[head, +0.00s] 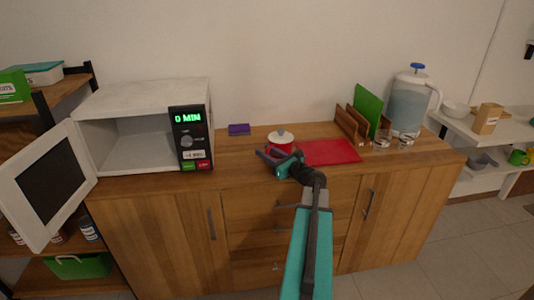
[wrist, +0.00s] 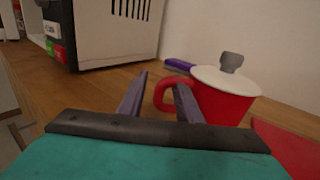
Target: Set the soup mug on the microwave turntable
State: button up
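The soup mug (head: 280,144) is red with a white lid and grey knob. It stands upright on the wooden counter, right of the microwave (head: 150,112). In the wrist view the mug (wrist: 222,104) has its red handle facing left. My gripper (head: 265,151) is open at the mug's near left side. In the wrist view its two purple fingers (wrist: 160,79) are spread, with part of the handle showing between them. I cannot tell whether a finger touches the handle. The microwave door (head: 46,185) hangs open to the left. The turntable cannot be made out inside.
A purple sponge (head: 239,129) lies behind the mug. A red board (head: 329,152) lies just right of it. Further right are a wooden rack (head: 352,126) with a green board, glasses (head: 383,139) and a water dispenser (head: 408,103). Bare counter lies between microwave and mug.

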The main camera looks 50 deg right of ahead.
jog(key=shift+r, duration=0.1)
jog(key=shift+s+a+b, duration=0.15)
jog(key=shift+s+a, duration=0.05)
jog(key=shift+s, duration=1.8)
jog(key=shift+s+a+b, duration=0.15)
jog(key=shift+s+a, duration=0.05)
jog(key=shift+s, duration=1.75)
jog(key=shift+s+a+b, duration=0.15)
jog(key=shift+s+a, duration=0.05)
jog(key=shift+s, duration=1.8)
jog(key=shift+s, duration=0.1)
